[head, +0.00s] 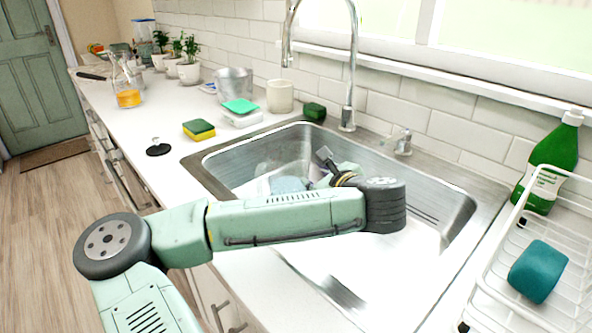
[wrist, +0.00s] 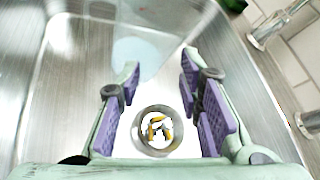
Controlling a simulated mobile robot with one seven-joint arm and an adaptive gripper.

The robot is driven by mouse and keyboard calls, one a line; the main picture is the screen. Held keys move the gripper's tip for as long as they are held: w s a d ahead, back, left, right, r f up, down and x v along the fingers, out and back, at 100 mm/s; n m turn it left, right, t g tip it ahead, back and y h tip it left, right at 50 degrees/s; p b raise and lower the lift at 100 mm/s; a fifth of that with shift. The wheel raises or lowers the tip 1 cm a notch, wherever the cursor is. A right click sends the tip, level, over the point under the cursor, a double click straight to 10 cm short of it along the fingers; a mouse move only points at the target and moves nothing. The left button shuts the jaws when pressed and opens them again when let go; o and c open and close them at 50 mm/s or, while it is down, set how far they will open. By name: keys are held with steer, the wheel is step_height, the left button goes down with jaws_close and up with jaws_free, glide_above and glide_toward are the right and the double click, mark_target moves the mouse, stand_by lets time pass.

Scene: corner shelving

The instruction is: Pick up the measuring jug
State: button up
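No object is clearly recognisable as the measuring jug. A grey, shiny jug-like vessel (head: 235,80) stands on the counter behind the sink's left end, and I cannot tell if it is the jug. My gripper (wrist: 160,95) is open and empty over the sink, its purple-padded fingers wide apart. In the head view my arm partly hides it. A round metal-rimmed opening (wrist: 138,131) with yellow and white inside shows between the fingers, apparently the drain. A pale blue round shape (wrist: 136,58) lies in the sink beyond the fingertips.
The steel sink (head: 460,190) has a tall tap (head: 352,70) behind it. Sponges (head: 199,130), a cream cup (head: 279,96) and a glass flask (head: 126,90) stand on the counter. A white rack (head: 487,270) and green bottle (head: 557,155) are on the right.

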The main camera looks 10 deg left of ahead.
mark_target(262, 191)
steer(key=a+f+g+y, duration=0.1)
steer(key=a+f, duration=0.1)
steer(key=a, duration=0.1)
steer(key=s+a+f+g+y, duration=0.1)
steer(key=a+f, duration=0.1)
steer(key=a, duration=0.2)
steer(key=a+f+g+y+p, duration=0.1)
steer(key=a+f, duration=0.1)
steer(key=a, duration=0.2)
steer(key=shift+s+f+m+g+y, duration=0.2)
steer(key=shift+s+m+g+y, duration=0.1)
steer(key=shift+m, duration=0.1)
steer(key=p+x, duration=0.1)
steer(key=x, duration=0.1)
steer(key=w+p+x, duration=0.1)
steer(key=x, duration=0.1)
steer(key=shift+w+r, duration=0.1)
steer(key=shift+r, duration=0.05)
steer(key=shift+w+a+f, duration=0.3)
steer(key=shift+a+f, duration=0.05)
steer(key=shift+a, duration=0.05)
steer(key=shift+c, duration=0.4)
jaws_close()
